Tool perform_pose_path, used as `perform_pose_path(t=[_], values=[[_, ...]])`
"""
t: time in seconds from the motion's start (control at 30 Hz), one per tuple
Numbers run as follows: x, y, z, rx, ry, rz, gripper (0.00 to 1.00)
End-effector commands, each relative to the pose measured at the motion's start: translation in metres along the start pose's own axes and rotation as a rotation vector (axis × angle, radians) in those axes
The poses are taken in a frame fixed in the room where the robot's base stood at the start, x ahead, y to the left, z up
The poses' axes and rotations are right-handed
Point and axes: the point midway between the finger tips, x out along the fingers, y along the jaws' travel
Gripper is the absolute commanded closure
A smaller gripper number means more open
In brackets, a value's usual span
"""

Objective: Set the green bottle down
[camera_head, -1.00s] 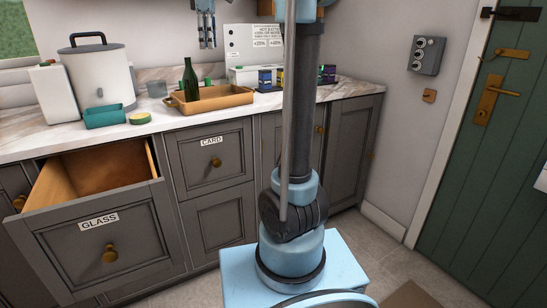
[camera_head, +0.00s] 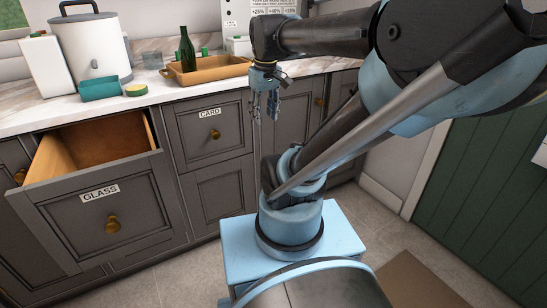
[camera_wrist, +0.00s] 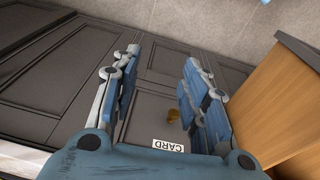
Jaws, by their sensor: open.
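The green bottle (camera_head: 187,50) stands upright at the left part of the tan tray (camera_head: 222,74) on the counter. It looks to be inside the tray, with its base partly hidden by the rim. My gripper (camera_head: 265,118) is open and empty, pointing down in front of the cabinet fronts, below counter height and to the right of the tray. In the wrist view my gripper (camera_wrist: 160,62) shows nothing between its fingers but the CARD drawer front beyond. The bottle is not seen in the wrist view.
The GLASS drawer (camera_head: 105,213) is pulled open at the left; its wooden side (camera_wrist: 285,110) shows in the wrist view. The CARD drawer (camera_head: 210,128) is shut. A teal tub (camera_head: 99,88) and a white lidded bin (camera_head: 92,50) stand on the counter.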

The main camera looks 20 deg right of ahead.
Motion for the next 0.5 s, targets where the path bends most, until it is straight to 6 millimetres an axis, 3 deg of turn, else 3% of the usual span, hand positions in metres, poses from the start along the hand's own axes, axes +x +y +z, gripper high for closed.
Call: perform_pose_path(t=[0.03,0.1,0.23,0.4,0.5], values=[[0.02,-0.002,0.02,0.05,0.005,0.004,0.59],[0.043,-0.004,0.041,0.118,0.012,0.008,0.59],[0.08,-0.008,0.072,0.222,0.023,0.014,0.59],[0.106,-0.016,0.092,0.295,0.031,0.017,0.59],[0.111,-0.017,0.096,0.308,0.033,0.017,0.59]])
